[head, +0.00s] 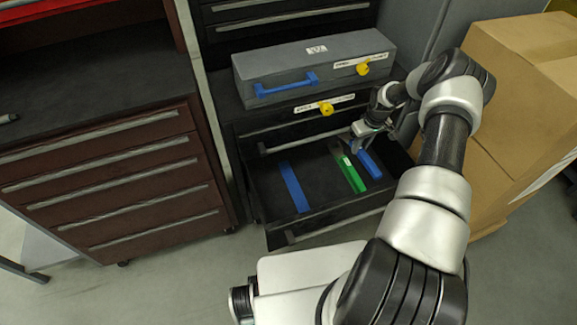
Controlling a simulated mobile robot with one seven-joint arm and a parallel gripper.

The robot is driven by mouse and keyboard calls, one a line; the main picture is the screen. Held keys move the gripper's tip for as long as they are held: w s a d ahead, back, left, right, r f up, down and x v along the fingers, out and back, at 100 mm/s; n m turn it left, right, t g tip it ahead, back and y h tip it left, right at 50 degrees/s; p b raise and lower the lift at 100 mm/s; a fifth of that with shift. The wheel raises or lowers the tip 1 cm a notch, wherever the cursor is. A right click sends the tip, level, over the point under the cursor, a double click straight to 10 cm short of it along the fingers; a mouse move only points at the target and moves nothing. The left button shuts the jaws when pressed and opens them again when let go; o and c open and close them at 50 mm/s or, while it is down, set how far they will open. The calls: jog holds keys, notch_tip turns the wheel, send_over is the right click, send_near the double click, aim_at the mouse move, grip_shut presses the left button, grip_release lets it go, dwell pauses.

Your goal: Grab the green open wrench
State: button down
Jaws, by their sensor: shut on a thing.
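The green open wrench (351,176) is a long narrow green shape in the right part of the open black drawer, in the head view. My gripper (352,146) is at its far end, low in the drawer, and is shut on it. The fingertips are small and partly hidden by my wrist, so the exact grip point is hard to see. A blue tool (370,165) lies close to the right of the green wrench, and its far end is near my gripper.
Another blue tool (294,187) lies at the left of the open drawer (325,199). Cardboard boxes (520,110) stand close on the right. A dark red cabinet (115,175) stands on the left.

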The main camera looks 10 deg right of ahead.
jog(key=shift+d+m, duration=0.5)
jog(key=shift+d, duration=0.3)
